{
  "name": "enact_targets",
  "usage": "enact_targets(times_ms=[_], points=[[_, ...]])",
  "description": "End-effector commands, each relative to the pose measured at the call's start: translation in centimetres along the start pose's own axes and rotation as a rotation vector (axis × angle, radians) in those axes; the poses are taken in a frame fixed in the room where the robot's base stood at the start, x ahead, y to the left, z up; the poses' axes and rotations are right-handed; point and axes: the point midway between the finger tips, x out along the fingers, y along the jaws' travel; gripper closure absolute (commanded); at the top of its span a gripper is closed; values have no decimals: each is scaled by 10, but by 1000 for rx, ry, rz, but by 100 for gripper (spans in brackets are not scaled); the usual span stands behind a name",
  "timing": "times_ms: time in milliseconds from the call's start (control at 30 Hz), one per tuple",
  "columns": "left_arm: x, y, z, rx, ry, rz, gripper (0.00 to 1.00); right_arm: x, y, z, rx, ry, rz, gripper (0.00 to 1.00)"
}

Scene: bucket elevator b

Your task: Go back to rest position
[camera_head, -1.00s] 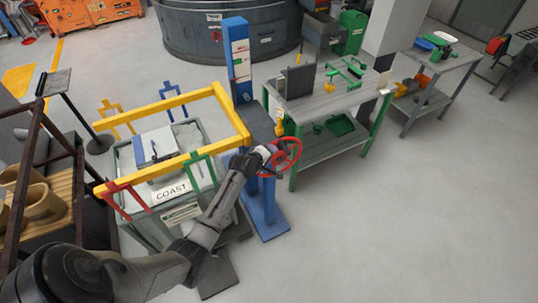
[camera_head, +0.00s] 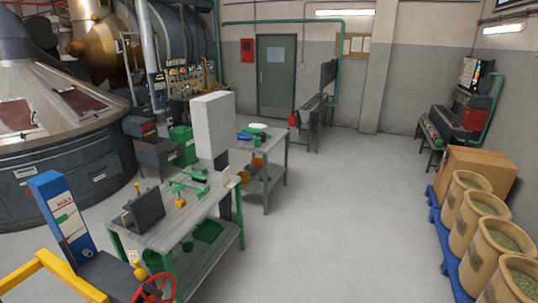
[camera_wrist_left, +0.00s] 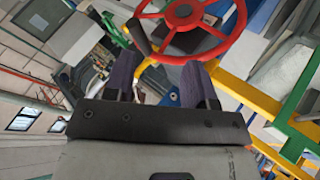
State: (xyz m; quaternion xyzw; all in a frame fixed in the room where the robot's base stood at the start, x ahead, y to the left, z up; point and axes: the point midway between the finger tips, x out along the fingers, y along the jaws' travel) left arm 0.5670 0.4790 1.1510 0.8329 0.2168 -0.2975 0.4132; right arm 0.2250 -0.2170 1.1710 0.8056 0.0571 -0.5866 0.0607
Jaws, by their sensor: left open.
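My left gripper (camera_wrist_left: 160,75) shows in the left wrist view with its two dark fingers apart and nothing between them. A red handwheel (camera_wrist_left: 193,16) is just beyond its fingertips; I cannot tell whether they touch it. In the head view the red handwheel (camera_head: 156,289) is at the bottom edge, partly cut off, beside the blue post (camera_head: 62,215) with a white scale label. Neither of my grippers shows in the head view.
A yellow rail (camera_head: 50,272) is at lower left of the head view. A green-legged workbench (camera_head: 170,232) with tools stands beside the post, and a grey table (camera_head: 268,160) is behind it. Sacks (camera_head: 475,228) on a blue pallet line the right. The middle floor is clear.

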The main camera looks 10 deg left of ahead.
Motion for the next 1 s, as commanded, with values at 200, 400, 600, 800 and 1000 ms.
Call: enact_targets(times_ms=[200,400,600,800,1000], points=[[-55,49,-3,435,-40,-50,49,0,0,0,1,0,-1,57],[-127,94,37,822,-59,-82,49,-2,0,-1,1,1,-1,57],[-216,86,144,1066,-132,-66,49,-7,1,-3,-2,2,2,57],[-270,46,235,1138,-288,-3,49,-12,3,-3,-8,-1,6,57],[-291,-9,287,1139,-472,-46,49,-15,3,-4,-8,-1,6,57]])
